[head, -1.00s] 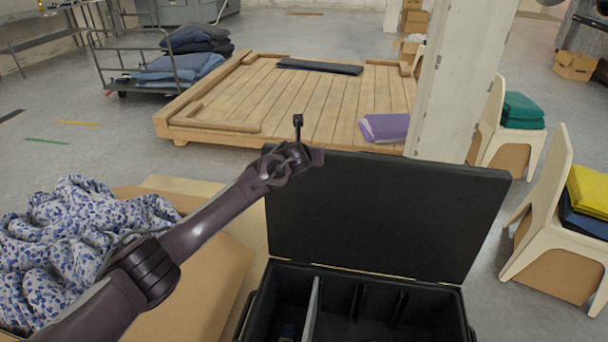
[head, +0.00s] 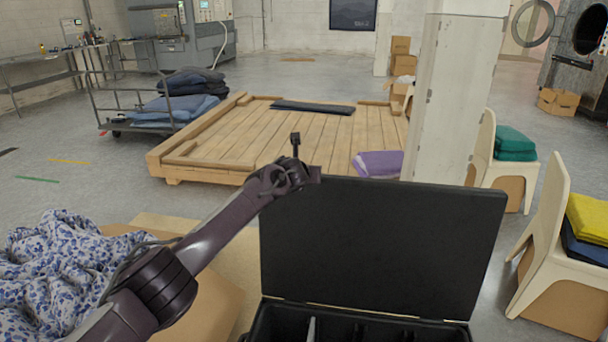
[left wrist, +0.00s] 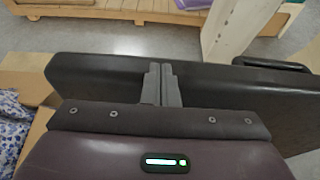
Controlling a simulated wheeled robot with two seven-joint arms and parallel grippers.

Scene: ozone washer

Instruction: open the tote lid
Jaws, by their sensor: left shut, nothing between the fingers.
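The black tote lid (head: 380,250) stands upright, swung open behind the black tote body (head: 340,325), whose open inside with a grey divider shows at the bottom of the head view. My left gripper (head: 312,176) is at the lid's upper left corner. In the left wrist view the gripper's two fingers (left wrist: 161,84) are closed together with nothing between them, over the top edge of the lid (left wrist: 230,92). I cannot tell whether they touch it. My right gripper is not in view.
A cardboard box (head: 205,300) with blue-patterned cloth (head: 60,275) stands left of the tote. Behind is a wooden platform (head: 290,140). A white pillar (head: 455,100) and chairs (head: 545,235) with folded cloths stand at the right. Grey floor lies open at the left.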

